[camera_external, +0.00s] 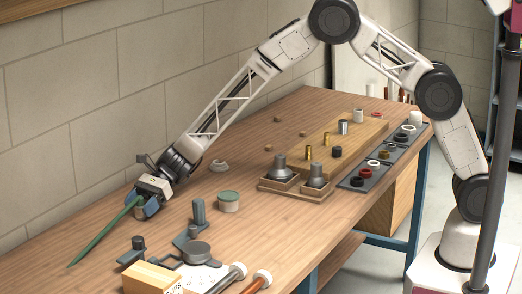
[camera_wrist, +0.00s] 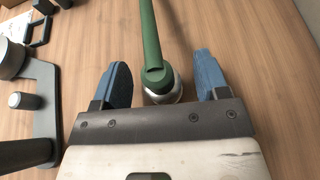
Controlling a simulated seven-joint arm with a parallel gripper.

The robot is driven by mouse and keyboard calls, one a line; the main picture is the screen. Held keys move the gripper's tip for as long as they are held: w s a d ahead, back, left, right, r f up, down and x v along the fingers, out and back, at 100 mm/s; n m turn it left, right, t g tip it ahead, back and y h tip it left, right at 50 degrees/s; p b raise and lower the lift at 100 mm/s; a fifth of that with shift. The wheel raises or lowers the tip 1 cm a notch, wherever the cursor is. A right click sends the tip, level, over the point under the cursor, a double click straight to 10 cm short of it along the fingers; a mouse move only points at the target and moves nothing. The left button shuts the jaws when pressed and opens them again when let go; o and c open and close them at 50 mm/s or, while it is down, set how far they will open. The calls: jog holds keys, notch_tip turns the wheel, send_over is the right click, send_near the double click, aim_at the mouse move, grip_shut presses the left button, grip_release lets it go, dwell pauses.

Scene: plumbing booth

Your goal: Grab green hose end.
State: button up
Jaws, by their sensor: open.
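The green hose (camera_external: 104,232) lies at the left end of the wooden table, running from my gripper toward the lower left. In the wrist view the green hose (camera_wrist: 150,32) comes down from the top edge, and its end has a silvery round fitting (camera_wrist: 163,92). My gripper (camera_external: 141,206) is low over the table at this hose end. In the wrist view my gripper (camera_wrist: 161,75) has its two blue fingers apart, one on each side of the hose end, with visible gaps. Part of the fitting is hidden behind the gripper body.
A wooden board (camera_external: 335,145) and trays of rings are farther back. The block wall is behind.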

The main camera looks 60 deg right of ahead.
aim_at(136, 207)
jog(key=shift+x, duration=0.85)
jog(key=c, duration=1)
jog(key=shift+r, duration=5)
